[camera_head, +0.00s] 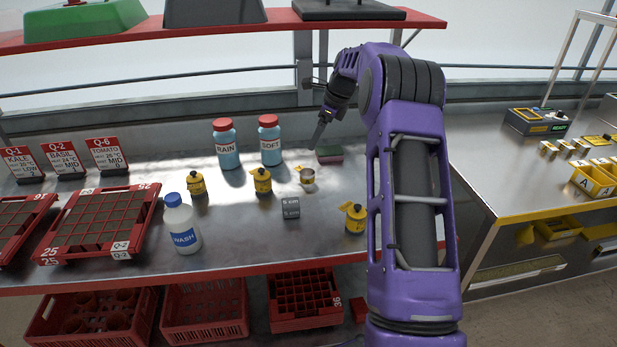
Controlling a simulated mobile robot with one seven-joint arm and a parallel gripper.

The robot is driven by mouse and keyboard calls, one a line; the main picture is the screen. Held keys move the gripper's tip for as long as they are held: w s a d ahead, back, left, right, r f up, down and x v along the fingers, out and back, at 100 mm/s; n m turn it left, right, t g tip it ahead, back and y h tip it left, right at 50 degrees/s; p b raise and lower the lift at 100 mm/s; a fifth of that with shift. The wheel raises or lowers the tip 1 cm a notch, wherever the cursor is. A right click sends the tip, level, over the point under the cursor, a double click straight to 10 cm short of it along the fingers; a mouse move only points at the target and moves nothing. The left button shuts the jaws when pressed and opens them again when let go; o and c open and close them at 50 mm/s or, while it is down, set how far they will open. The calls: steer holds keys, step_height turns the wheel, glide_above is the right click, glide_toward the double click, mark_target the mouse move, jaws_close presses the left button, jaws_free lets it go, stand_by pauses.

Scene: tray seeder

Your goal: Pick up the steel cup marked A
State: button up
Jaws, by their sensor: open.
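A small steel cup (307,178) with a yellow tag stands on the metal bench, right of the middle yellow canister. Its letter is too small to read. My gripper (320,132) hangs above and behind the cup, near the back of the bench. It is open, with nothing seen between its fingers, which point down and left. The gripper and the cup are apart.
Yellow canisters (263,181) stand near the cup, with another (355,219) to its front right. A grey block (290,208) lies in front. Blue bottles (271,142) and a sponge (329,155) are behind. A white wash bottle (181,225) and red trays (98,224) are left.

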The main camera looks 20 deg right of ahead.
steer(key=s+d+m, duration=0.1)
steer(key=d, duration=0.1)
steer(key=b, duration=0.2)
glide_toward(308, 175)
steer(key=f, duration=0.1)
steer(key=a+f, duration=0.1)
steer(key=shift+w+a+f, duration=0.1)
steer(key=shift+a+f, duration=0.2)
steer(key=shift+f, duration=0.05)
steer(key=x, duration=0.5)
steer(key=shift+s+a+f+b, duration=0.15)
steer(key=shift+s+f+b, duration=0.1)
steer(key=shift+b, duration=0.1)
steer(key=shift+r, duration=0.1)
steer(key=c, duration=1.4)
steer(key=shift+c, duration=0.2)
